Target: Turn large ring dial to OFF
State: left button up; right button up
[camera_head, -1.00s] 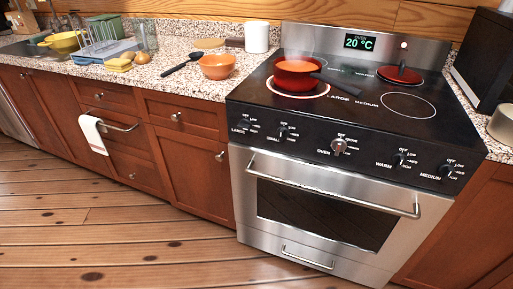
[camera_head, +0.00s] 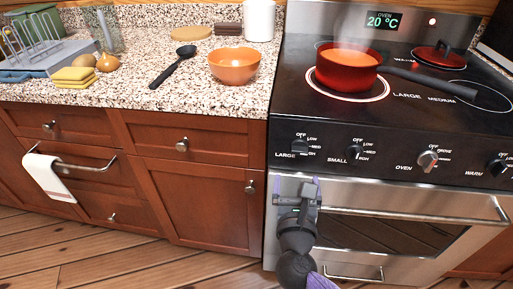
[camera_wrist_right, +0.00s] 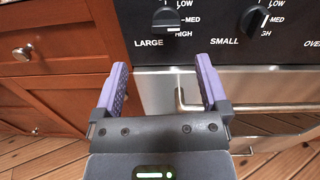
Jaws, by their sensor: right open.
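The large ring dial (camera_head: 299,146) is a black knob at the left end of the stove's front panel, labelled LARGE. It also shows at the top of the right wrist view (camera_wrist_right: 166,19); I cannot clearly tell its setting. My right gripper (camera_head: 297,181) is open and empty, below the dial and in front of the oven's upper left. In the wrist view its purple fingers (camera_wrist_right: 161,70) point toward the panel, apart from the dial. A red pot (camera_head: 347,72) with orange contents steams on the large ring (camera_head: 380,92). My left gripper is out of view.
The small ring dial (camera_head: 356,148) and the oven dial (camera_head: 428,160) sit to the right. The oven handle (camera_head: 420,212) sticks out beside my gripper. An orange bowl (camera_head: 234,66) and black ladle (camera_head: 172,67) lie on the counter.

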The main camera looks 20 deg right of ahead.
aim_at(300, 152)
jog(key=shift+m+g+h, duration=0.3)
jog(key=shift+m, duration=0.3)
jog(key=b+x, duration=0.2)
jog(key=x, duration=0.7)
jog(key=shift+s+d+f, duration=0.15)
jog(key=shift+f, duration=0.05)
jog(key=shift+w+d+r, duration=0.1)
jog(key=shift+w+d, duration=0.15)
jog(key=shift+w, duration=0.2)
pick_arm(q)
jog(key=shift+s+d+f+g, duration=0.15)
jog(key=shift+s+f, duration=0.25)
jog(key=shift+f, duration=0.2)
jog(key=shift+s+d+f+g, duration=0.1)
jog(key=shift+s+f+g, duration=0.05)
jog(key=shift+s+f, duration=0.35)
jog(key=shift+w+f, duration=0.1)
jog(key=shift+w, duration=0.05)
pick_arm(e)
jog(key=shift+c, duration=0.3)
jog(key=c, duration=1.2)
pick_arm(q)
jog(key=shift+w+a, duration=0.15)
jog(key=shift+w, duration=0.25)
